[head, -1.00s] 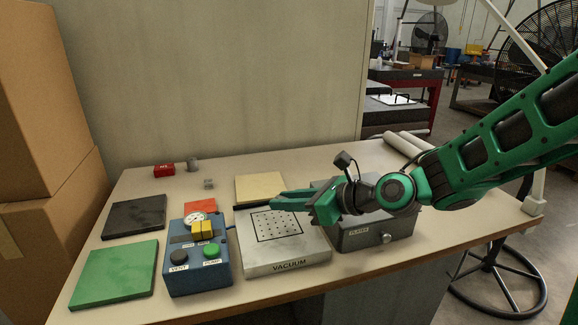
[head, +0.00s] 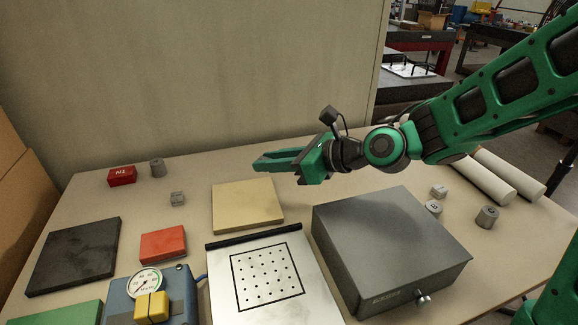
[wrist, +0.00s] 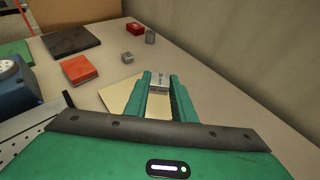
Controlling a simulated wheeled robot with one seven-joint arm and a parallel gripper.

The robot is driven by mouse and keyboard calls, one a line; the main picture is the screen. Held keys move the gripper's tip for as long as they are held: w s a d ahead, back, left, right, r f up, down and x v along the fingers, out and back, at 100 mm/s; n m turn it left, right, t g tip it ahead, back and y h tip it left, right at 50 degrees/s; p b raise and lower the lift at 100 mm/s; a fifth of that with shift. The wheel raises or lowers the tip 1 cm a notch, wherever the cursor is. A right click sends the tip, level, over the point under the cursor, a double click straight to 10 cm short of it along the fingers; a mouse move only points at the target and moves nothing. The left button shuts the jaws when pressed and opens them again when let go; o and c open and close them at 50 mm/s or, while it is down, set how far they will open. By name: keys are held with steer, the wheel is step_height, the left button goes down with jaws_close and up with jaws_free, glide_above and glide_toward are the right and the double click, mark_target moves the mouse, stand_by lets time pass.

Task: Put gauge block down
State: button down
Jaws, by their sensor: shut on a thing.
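My gripper (head: 264,163) is shut on a small grey gauge block (wrist: 158,87), which shows between the fingers in the wrist view. In the head view the fingers hide the block. The fingers point left, above the table near the back edge of a tan plate (head: 247,205). In the wrist view the tan plate (wrist: 118,94) lies below and behind the fingers. I cannot tell the exact height of the block above the table.
A small grey block (head: 177,199), a red block (head: 122,176) and a grey cylinder (head: 157,168) stand at back left. A red plate (head: 163,243), vacuum plate (head: 225,295) and gauge box (head: 180,290) lie in front. A grey case (head: 390,240) is at right.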

steer(key=shift+w+f, duration=0.1)
steer(key=shift+w, duration=0.5)
glide_above(293, 178)
step_height(293, 178, down, 7)
steer(key=shift+r, duration=0.2)
steer(key=shift+f, duration=2.1)
steer(key=c, duration=1.5)
jaws_free()
steer(key=v, duration=1.2)
